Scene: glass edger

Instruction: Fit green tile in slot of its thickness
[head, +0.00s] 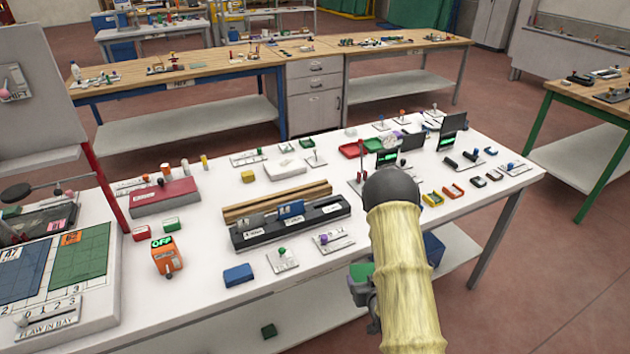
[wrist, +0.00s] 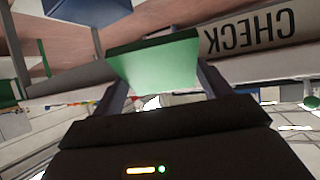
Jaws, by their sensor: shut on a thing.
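My gripper (wrist: 162,82) is shut on the green tile (wrist: 155,60), which spans between its two fingers in the wrist view. In the head view the tile (head: 361,271) shows as a small green patch left of my forearm, by the table's front edge. My gripper (head: 362,290) is mostly hidden there behind the arm. A long dark slotted block (head: 275,232) lies on the white table, up and left of the gripper.
Wooden strips (head: 275,200) lie behind the block. Small knob plates (head: 283,259) and a blue block (head: 238,274) lie in front of it. An orange OFF box (head: 167,257) stands left. Upright dark panels (head: 453,133) stand right. A CHECK sign (wrist: 250,30) appears upside down in the wrist view.

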